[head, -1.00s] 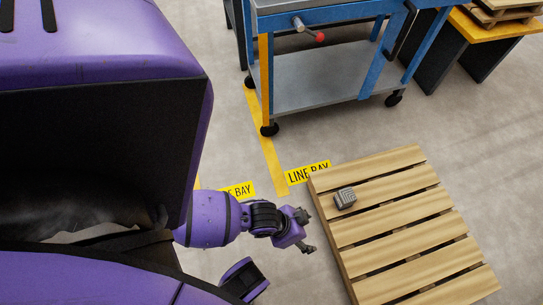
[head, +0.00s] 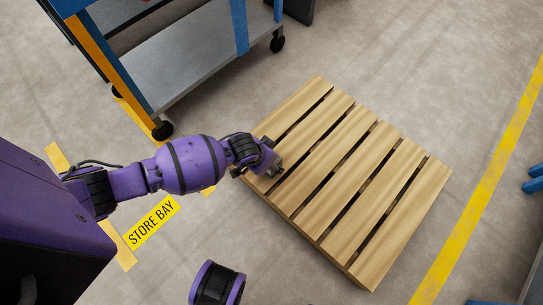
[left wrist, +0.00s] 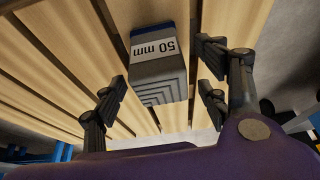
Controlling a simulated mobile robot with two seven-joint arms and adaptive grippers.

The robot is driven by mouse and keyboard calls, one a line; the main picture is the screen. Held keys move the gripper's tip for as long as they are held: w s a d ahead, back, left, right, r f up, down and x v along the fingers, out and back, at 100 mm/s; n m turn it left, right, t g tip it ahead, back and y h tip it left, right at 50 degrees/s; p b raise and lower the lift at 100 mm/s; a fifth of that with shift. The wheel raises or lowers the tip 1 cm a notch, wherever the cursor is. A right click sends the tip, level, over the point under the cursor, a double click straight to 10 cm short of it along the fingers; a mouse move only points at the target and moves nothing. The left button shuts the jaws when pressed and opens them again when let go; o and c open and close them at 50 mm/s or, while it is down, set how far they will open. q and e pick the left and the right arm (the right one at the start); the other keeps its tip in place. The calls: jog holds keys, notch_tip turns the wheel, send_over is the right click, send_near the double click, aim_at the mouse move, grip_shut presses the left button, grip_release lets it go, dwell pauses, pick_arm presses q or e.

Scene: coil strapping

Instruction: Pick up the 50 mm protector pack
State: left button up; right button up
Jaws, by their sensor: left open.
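The 50 mm protector pack (left wrist: 158,70) is a grey ribbed block with a white "50 mm" label and a dark blue end. It lies on the slats of a wooden pallet (head: 345,175), near the pallet's left edge. In the left wrist view it sits between my left gripper's spread fingers (left wrist: 160,92), with visible gaps on both sides. In the head view my left gripper (head: 262,168) is over that pallet edge and largely hides the pack. My left gripper is open and empty. My right gripper is not in view.
A blue cart with a grey lower shelf (head: 185,60) stands behind and left of the pallet. A "STORE BAY" floor label (head: 152,221) lies left of the pallet. A yellow floor line (head: 485,200) runs along the right, with clear floor between it and the pallet.

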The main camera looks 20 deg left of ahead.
pick_arm(q)
jog(key=b+x, duration=0.1)
jog(key=x, duration=0.2)
jog(key=shift+f, duration=0.25)
jog(key=shift+r, duration=0.15)
jog(key=c, duration=1.4)
